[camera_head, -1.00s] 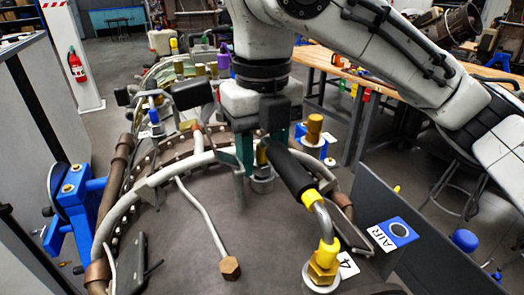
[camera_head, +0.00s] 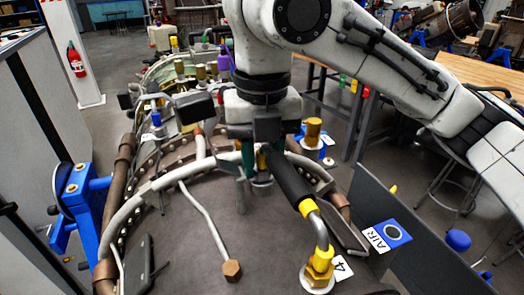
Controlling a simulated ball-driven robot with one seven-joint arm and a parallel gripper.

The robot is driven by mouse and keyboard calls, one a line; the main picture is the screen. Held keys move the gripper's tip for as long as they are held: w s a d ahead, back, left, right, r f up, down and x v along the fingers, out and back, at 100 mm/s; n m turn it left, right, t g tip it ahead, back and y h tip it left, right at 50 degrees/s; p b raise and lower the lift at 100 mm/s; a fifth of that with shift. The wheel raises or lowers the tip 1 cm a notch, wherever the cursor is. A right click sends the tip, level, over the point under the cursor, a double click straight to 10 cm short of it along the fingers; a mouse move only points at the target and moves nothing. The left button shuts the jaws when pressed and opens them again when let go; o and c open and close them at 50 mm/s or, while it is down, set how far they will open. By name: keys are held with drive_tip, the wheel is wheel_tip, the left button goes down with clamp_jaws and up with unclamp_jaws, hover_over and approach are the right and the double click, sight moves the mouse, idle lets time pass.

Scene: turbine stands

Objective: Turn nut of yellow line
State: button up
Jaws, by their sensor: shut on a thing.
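The yellow line (camera_head: 288,180) is a black-sleeved hose with yellow bands, running from under my gripper towards the front right. Its bent grey near end enters a brass nut (camera_head: 319,266) with a yellow collar, beside a white "4" tag. My gripper (camera_head: 261,170) points down at the line's far end, with a teal finger on its left side. It is shut on the nut there, which is mostly hidden by the gripper, with a little brass showing. The near nut is apart from my gripper.
A grey curved pipe (camera_head: 130,210) rims the dark turbine casing (camera_head: 185,255). A thin grey tube with a brown hex nut (camera_head: 232,270) lies left of the line. A brass fitting (camera_head: 313,130) stands right of my gripper. A grey panel (camera_head: 400,225) with an AIR label borders the right.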

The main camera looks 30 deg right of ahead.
drive_tip(key=o, duration=1.1)
drive_tip(key=shift+c, duration=0.2)
drive_tip(key=shift+r, duration=0.1)
wheel_tip(320, 180, up, 11)
drive_tip(key=shift+f, duration=0.2)
